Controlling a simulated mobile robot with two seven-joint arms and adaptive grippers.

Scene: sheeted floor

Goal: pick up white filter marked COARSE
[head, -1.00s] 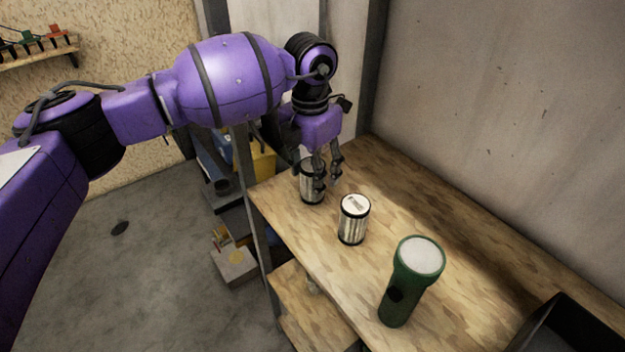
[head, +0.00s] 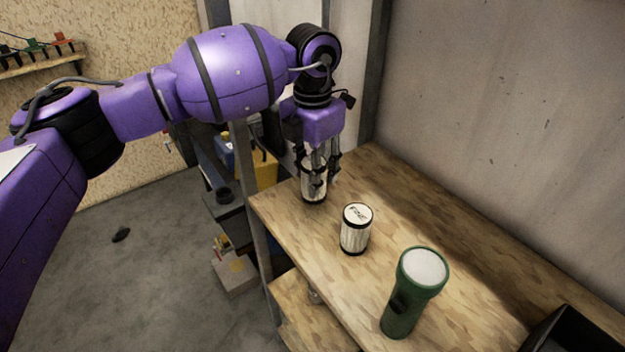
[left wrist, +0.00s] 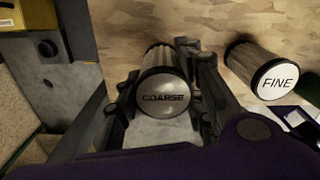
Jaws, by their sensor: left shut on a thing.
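The white filter marked COARSE (left wrist: 163,97) is between the fingers of my left gripper in the left wrist view, its label facing the camera. In the head view this filter (head: 313,188) stands near the far left edge of the wooden bench, partly hidden by the fingers. My left gripper (head: 325,184) is shut on it from above. A second white filter (head: 356,230), marked FINE, stands upright nearer to the camera, and it also shows in the left wrist view (left wrist: 276,79). My right gripper is in neither view.
A green flashlight (head: 413,291) stands upright on the bench (head: 385,190) in front of the FINE filter. A black bin (head: 567,330) is at the lower right. A grey wall bounds the bench at the back. Shelves with boxes are below left.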

